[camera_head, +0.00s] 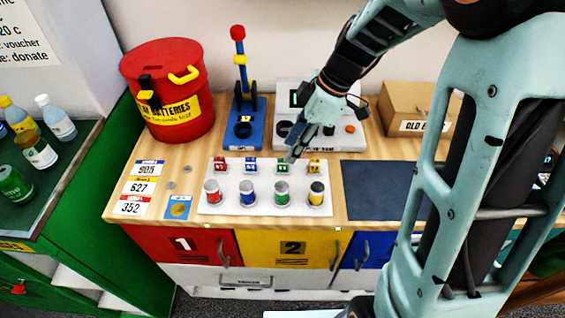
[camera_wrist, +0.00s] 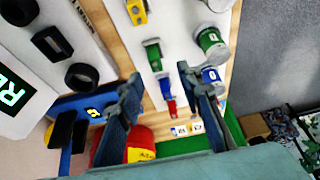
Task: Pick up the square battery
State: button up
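Several small square batteries stand in the back row of a white board (camera_head: 215,206): a red one (camera_head: 219,163), a blue one (camera_head: 250,164), a green one (camera_head: 283,165) and a yellow one (camera_head: 314,166). In the wrist view, the green square battery (camera_wrist: 153,55) and blue square battery (camera_wrist: 165,88) show near the space between my fingertips, with the red one (camera_wrist: 171,106) beyond and the yellow one (camera_wrist: 138,11) at the top. My gripper (camera_head: 302,147) is open and empty above the green end of this row. It also shows in the wrist view (camera_wrist: 158,82).
Round batteries, such as the green one (camera_head: 282,191), fill the board's front row. A blue lever device (camera_head: 249,110) and white tester (camera_head: 290,140) stand behind. A red battery bin (camera_head: 170,85) is left, a cardboard box (camera_head: 405,105) right. A dark mat (camera_head: 380,190) is clear.

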aim_at(283, 165)
jog(key=shift+w+p+x, duration=0.15)
jog(key=shift+p+x, duration=0.05)
jog(key=shift+x, duration=1.1)
jog(key=shift+w+p+x, duration=0.15)
jog(key=shift+p+x, duration=0.05)
jog(key=shift+x, duration=1.15)
grip_shut()
